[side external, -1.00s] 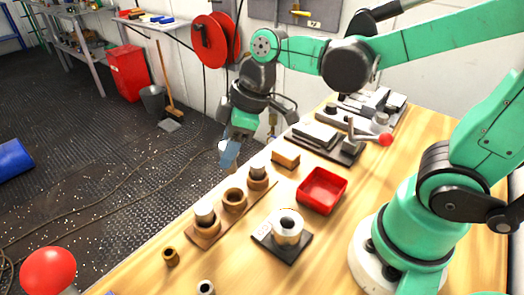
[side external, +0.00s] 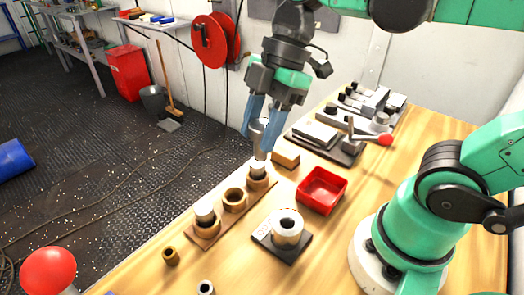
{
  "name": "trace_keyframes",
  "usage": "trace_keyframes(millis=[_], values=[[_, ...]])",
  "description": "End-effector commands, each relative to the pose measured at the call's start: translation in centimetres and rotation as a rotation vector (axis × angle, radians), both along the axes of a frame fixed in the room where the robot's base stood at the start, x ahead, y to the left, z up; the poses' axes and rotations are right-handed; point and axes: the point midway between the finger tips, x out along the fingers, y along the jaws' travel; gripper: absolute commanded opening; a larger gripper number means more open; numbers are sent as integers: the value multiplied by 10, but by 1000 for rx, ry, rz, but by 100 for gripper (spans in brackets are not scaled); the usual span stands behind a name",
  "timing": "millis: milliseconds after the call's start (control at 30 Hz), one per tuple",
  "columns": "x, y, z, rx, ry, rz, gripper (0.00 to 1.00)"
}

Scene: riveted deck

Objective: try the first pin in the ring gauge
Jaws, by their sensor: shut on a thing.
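My gripper (side external: 260,128) is shut on a grey metal pin (side external: 261,142), which hangs below the blue fingers, roughly upright. Its lower end overlaps the far socket of the wooden pin rack (side external: 203,240) in the picture; I cannot tell the gap. That socket (side external: 258,182) shows a grey pin top. The middle socket (side external: 235,201) looks empty, and the near one holds a light grey pin (side external: 205,210). The ring gauge (side external: 288,232), a grey ring with a dark bore, stands on a dark plate (side external: 290,255) to the right of the rack, with nothing above it.
A red tray (side external: 322,190) and a wooden block (side external: 286,159) lie beyond the gauge. A dark fixture with a red-knobbed lever (side external: 386,140) stands at the back. A brass bushing (side external: 171,256) and a small grey ring (side external: 206,287) lie near the front.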

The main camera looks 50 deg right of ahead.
Motion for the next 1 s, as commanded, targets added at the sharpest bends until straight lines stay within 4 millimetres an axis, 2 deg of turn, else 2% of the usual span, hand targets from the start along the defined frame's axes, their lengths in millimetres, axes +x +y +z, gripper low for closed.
trace_keyframes(millis=[100, 300, 467, 1000], values=[[-27, 0, -18, 2, 2, 225, 0], [-53, 1, -35, 0, 0, 458, 0], [-55, 1, -44, 0, -1, 488, 0], [-54, 1, -94, 0, -1, 483, 0]])
